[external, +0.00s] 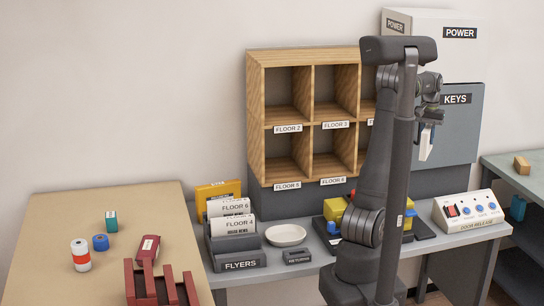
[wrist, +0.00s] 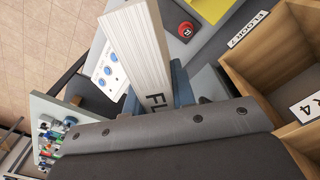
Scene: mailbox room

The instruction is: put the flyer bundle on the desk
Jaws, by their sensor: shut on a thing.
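The flyer bundle (external: 426,142) is a white stack of paper, held upright in the air in front of the grey key cabinet. In the wrist view the bundle (wrist: 140,45) shows its layered page edges and a dark label starting "FL"; the rest of the label is hidden. My gripper (external: 430,116) is shut on the bundle's upper end, high above the grey counter. In the wrist view my own wrist body hides much of the grip. A tan tabletop (external: 60,220) is at the left and a grey counter (external: 280,270) runs along the wall; I cannot tell which is called the desk.
A wooden pigeonhole shelf (external: 313,122) stands behind my arm. A flyers holder (external: 238,256) with several bundles stands on the counter beside a white bowl (external: 286,235). A door release panel (external: 470,210) is at right. The tan top carries a red rack (external: 160,289) and small items; its back left is clear.

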